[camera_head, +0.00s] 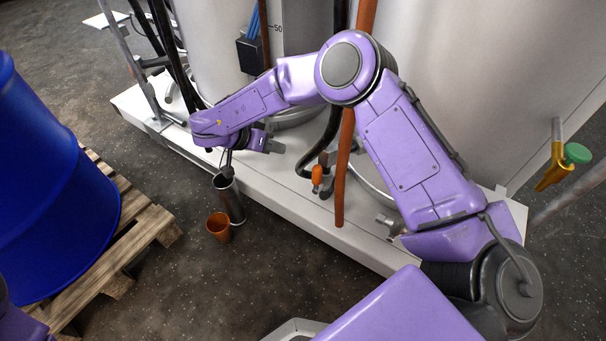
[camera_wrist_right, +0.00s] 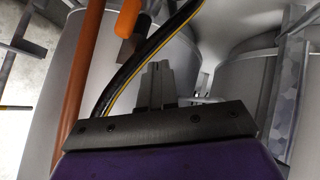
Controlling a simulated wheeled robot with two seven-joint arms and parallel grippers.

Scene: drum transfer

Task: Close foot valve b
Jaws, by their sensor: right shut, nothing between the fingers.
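An orange valve handle (camera_head: 317,176) sits on a small valve low under the tank, beside the black hose. It also shows at the top of the right wrist view (camera_wrist_right: 129,17), pointing up in that picture. No label shows, so I cannot tell if this is foot valve b. My right gripper (camera_head: 271,146) is low in front of the tank, left of the orange handle and apart from it. In the right wrist view its fingers (camera_wrist_right: 157,84) are together and empty, with the black hose just beyond them. My left gripper is out of view.
A rust-orange pipe (camera_head: 342,185) stands right of the handle. A white platform edge (camera_head: 300,218) runs below. A steel cylinder (camera_head: 232,200) and an orange cup (camera_head: 218,226) are at its front. A blue drum (camera_head: 60,190) stands on a pallet (camera_head: 150,225).

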